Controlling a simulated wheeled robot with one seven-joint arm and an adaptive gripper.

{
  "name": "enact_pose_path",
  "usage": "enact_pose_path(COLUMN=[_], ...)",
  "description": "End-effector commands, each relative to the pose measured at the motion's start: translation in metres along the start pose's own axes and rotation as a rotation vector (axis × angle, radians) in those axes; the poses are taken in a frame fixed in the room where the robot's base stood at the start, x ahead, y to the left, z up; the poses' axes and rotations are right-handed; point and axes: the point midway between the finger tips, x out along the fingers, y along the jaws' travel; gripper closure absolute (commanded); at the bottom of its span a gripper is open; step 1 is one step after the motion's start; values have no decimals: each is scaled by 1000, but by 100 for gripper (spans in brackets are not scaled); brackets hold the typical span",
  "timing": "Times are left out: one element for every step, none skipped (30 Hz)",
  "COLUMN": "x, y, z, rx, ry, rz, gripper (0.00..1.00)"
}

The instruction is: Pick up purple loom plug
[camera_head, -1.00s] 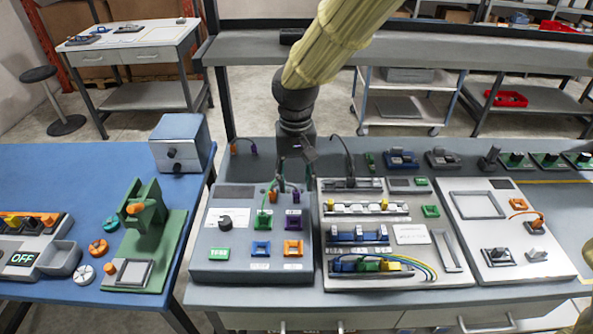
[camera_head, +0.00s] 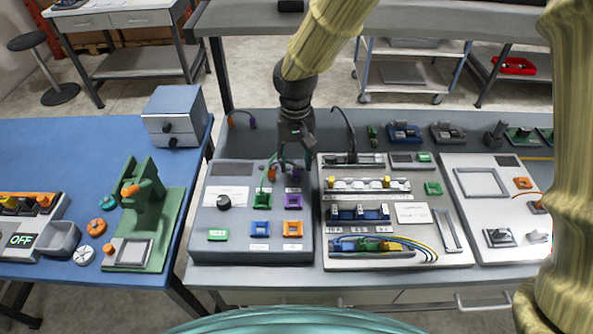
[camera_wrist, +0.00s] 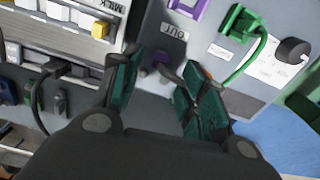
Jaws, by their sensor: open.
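A small dark purple plug (camera_wrist: 161,58) shows between the fingertips in the wrist view, beside the edge of the grey socket panel. A dark cable runs from it toward the right finger. My gripper (camera_wrist: 160,68) is open, one teal-padded finger on each side of the plug. I cannot tell whether either finger touches it. In the head view my gripper (camera_head: 284,172) points down over the back of the panel (camera_head: 212,248), and a bit of purple (camera_head: 297,175) shows by its right finger. The plug is mostly hidden there.
A purple socket (camera_head: 293,201) and a green plug with a cable (camera_head: 262,201) sit just in front of my gripper. An orange and purple loom (camera_head: 241,119) lies at the back left. The fuse panel (camera_head: 405,166) stands close on the right.

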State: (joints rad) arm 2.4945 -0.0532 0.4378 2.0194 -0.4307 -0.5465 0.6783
Motion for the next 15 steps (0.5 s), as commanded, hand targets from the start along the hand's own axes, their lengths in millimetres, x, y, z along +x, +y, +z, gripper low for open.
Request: enact_pose_path(x=[2,5,9,12,15,20,23,27,31,34,37,40,42,43,45], y=[1,1,1,1,2,2,2,2,2,2,2,2,2,2,2], z=[1,1,2,2,2,2,2,3,2,2,2,2,2,2,2], rx=[-1,-1,0,0,0,-1,0,1,0,-1,-1,-1,-1,0,0], ry=[-3,-4,-4,-5,-4,-4,-4,-4,-4,-3,-3,-2,-2,-2,-2], rz=[1,1,0,1,1,1,1,1,2,2,1,1,1,1,1], gripper=[57,57,57,57,57,57,57,57,57,57,57,57,57,57,57])
